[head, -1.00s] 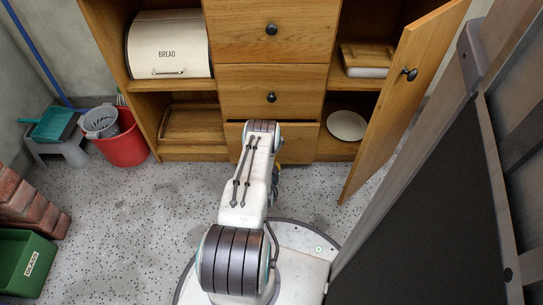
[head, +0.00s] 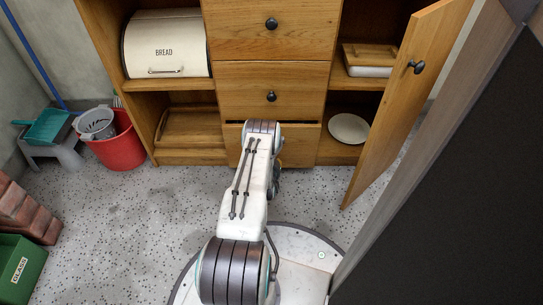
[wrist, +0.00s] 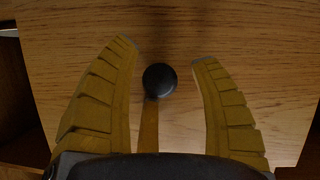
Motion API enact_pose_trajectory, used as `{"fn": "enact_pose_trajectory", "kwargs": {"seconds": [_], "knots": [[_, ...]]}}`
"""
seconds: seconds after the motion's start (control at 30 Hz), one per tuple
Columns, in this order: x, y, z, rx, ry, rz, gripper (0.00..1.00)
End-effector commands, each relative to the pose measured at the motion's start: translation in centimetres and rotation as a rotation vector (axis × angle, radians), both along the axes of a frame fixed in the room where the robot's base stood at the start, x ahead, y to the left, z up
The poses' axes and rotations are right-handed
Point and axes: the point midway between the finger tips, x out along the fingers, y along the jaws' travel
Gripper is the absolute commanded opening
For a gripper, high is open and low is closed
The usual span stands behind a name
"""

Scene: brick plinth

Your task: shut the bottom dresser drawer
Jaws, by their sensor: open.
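The bottom dresser drawer (head: 300,145) is the lowest of the wooden drawer fronts in the head view. A dark gap runs along its top edge, and my arm covers much of its middle. In the wrist view the drawer front (wrist: 220,45) fills most of the picture, with its round black knob (wrist: 160,80) near the middle. My gripper (wrist: 166,52) is open, its two yellow ribbed fingers on either side of the knob and apart from it. I cannot tell whether the fingertips touch the wood.
The right cabinet door (head: 405,100) stands open, to the right of my arm. A red bucket (head: 117,145), a grey stool (head: 55,150) and a green glass bin (head: 20,270) stand at left. A dark panel (head: 460,200) fills the right side. Speckled floor is clear left of my base.

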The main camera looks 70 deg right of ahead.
Motion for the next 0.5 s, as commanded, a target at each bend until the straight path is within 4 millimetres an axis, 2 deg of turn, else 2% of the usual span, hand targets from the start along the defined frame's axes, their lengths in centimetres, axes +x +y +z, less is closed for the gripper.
{"fn": "enact_pose_trajectory", "kwargs": {"seconds": [0.1, 0.5], "knots": [[0.01, -0.01, 0.02, 0.000, 0.000, 0.000, 0.59], [-0.01, 0.03, -0.03, 0.001, 0.000, 0.000, 0.23]]}}
